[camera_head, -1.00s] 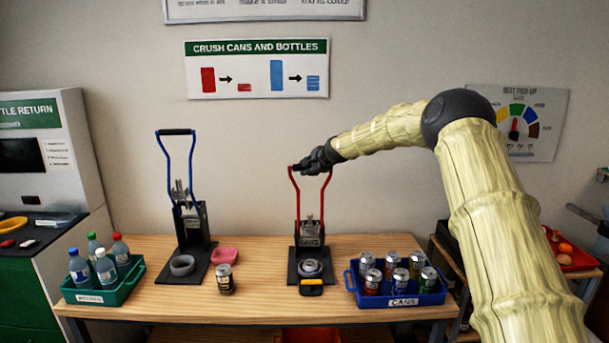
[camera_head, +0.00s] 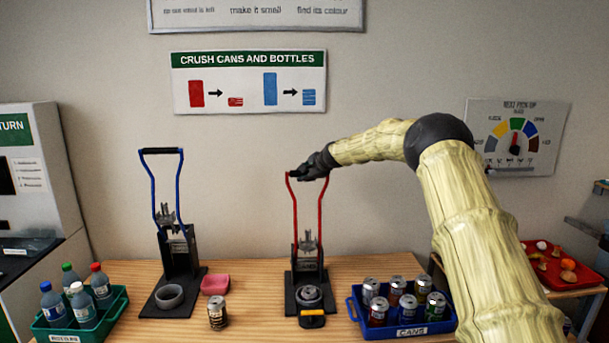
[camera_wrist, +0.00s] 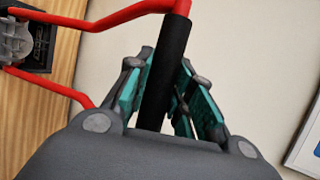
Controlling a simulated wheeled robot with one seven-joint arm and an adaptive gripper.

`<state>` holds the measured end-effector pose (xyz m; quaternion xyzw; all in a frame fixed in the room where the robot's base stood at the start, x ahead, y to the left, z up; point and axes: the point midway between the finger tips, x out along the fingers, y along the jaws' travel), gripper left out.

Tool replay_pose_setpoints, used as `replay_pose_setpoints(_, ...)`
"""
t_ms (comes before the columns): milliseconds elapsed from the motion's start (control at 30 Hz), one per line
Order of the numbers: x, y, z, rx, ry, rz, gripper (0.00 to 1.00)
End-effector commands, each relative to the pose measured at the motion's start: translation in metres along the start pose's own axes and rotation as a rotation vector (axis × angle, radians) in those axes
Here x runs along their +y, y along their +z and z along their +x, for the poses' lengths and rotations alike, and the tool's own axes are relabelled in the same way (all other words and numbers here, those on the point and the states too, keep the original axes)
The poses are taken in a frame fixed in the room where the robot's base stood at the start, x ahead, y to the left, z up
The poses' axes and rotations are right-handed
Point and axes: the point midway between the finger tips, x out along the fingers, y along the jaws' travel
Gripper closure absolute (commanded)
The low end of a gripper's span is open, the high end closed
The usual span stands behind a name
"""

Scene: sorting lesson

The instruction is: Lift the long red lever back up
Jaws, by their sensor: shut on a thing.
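The long red lever (camera_head: 321,222) stands raised above the black can crusher (camera_head: 308,276), its two arms upright. Its black grip bar sits at the top. My gripper (camera_head: 312,168) is at that bar. In the wrist view the dark grip bar (camera_wrist: 165,75) passes between the teal finger pads of my gripper (camera_wrist: 170,95), which are shut on it. The red arms (camera_wrist: 110,15) run off to the left there. The fingertips are partly hidden in the head view. The crusher's round cup (camera_head: 308,296) at its base holds something grey, too small to tell.
A blue-levered crusher (camera_head: 180,250) stands to the left, with a pink sponge-like piece (camera_head: 215,284) and a can (camera_head: 217,313) between. A blue tray of cans (camera_head: 354,310) is right of the red one. A green crate of bottles (camera_head: 120,306) stands far left.

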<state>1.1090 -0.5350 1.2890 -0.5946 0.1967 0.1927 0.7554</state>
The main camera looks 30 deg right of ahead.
Motion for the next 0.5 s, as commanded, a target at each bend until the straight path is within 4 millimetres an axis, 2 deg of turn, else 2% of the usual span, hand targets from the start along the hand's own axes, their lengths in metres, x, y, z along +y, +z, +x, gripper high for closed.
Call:
replay_pose_setpoints(33,-0.0059,-0.0045,-0.002,0.007,-0.012,0.0,1.0)
replay_pose_setpoints(133,-0.0071,-0.0026,-0.0016,0.006,-0.013,-0.001,1.0)
replay_pose_setpoints(167,-0.0074,-0.0021,-0.0015,0.006,-0.014,-0.001,0.74)
replay_pose_setpoints(267,-0.0075,-0.0006,-0.0011,0.005,-0.013,-0.001,0.55)
replay_pose_setpoints(500,-0.0054,0.0032,0.0006,0.0,-0.008,-0.002,0.55)
